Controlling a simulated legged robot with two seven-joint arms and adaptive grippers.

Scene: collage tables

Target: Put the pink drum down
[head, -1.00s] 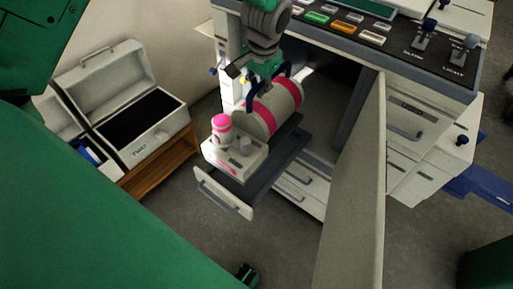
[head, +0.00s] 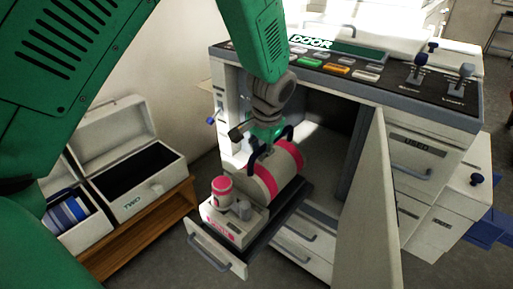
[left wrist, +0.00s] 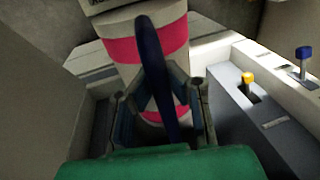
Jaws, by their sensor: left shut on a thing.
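The pink drum (head: 283,168) is a white cylinder lying on its side, with pink bands and a dark blue handle on top. My left gripper (head: 265,143) is shut on that handle from above. In the left wrist view, the drum (left wrist: 145,45) lies beyond the fingers, and its blue handle (left wrist: 152,60) runs between the fingers of my left gripper (left wrist: 163,108). The drum is over the dark pulled-out tray (head: 292,208) of the cabinet; I cannot tell whether it rests on it. My right gripper is not in view.
A white unit (head: 233,228) with a small pink-banded jar (head: 222,190) stands at the tray's front, close to the drum. An open cabinet door (head: 365,215) stands to the right. An open white box (head: 140,198) sits on a wooden bench at left.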

